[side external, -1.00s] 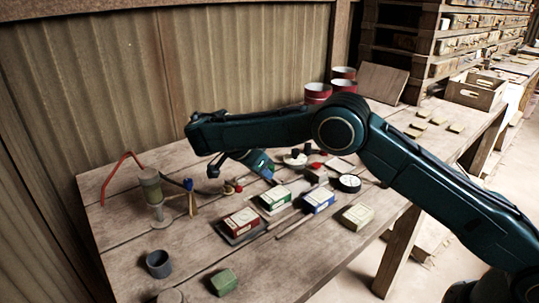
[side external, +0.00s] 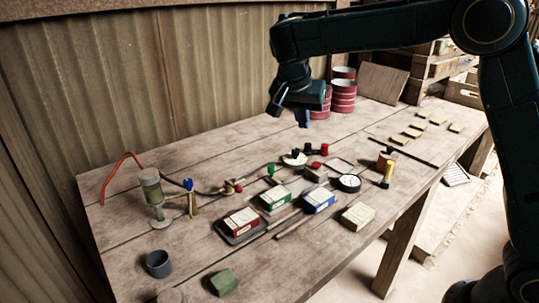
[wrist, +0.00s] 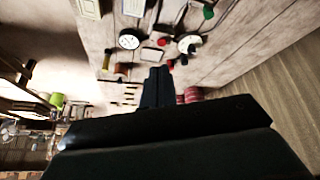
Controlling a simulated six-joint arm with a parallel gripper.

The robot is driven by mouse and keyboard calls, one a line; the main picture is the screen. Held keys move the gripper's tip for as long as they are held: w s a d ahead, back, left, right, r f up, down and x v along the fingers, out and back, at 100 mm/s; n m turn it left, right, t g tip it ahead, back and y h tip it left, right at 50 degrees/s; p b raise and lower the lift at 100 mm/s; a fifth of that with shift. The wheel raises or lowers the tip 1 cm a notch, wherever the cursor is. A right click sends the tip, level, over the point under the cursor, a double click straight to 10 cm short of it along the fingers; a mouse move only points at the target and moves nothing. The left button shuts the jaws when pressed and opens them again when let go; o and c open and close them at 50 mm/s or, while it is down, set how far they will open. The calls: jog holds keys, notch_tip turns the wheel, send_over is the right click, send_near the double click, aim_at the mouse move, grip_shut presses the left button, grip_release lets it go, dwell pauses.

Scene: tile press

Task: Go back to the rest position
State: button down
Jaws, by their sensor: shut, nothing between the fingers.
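My gripper (side external: 289,114) hangs in the air above the back middle of the wooden table (side external: 190,240), in front of the red tins. It is shut and empty. In the wrist view my gripper (wrist: 157,72) shows as two dark fingers together, with nothing between them. The fingers are clear of the tabletop.
Red, green, blue and cream tiles or boxes (side external: 358,216) lie mid-table. A round gauge (side external: 349,183) and valves sit behind them. Red tins (side external: 343,96) and a leaning board (side external: 383,83) are at the back.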

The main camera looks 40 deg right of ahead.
jog(key=s+d+r+n+t+y, duration=0.1)
jog(key=s+d+r+n, duration=0.15)
jog(key=s, duration=0.55)
jog(key=s+d+r+n+t+y, duration=0.15)
jog(key=s+r+n, duration=0.25)
jog(key=s, duration=0.4)
jog(key=s+a+f+n+y, duration=0.1)
jog(key=s+f+n, duration=0.1)
jog(key=s, duration=0.5)
jog(key=s+a+f+n+t+y, duration=0.1)
jog(key=s+a+f+n, duration=0.1)
jog(key=s, duration=0.6)
jog(key=shift+s+f+n, duration=0.25)
jog(key=shift+f+n, duration=0.45)
jog(key=shift+n, duration=0.15)
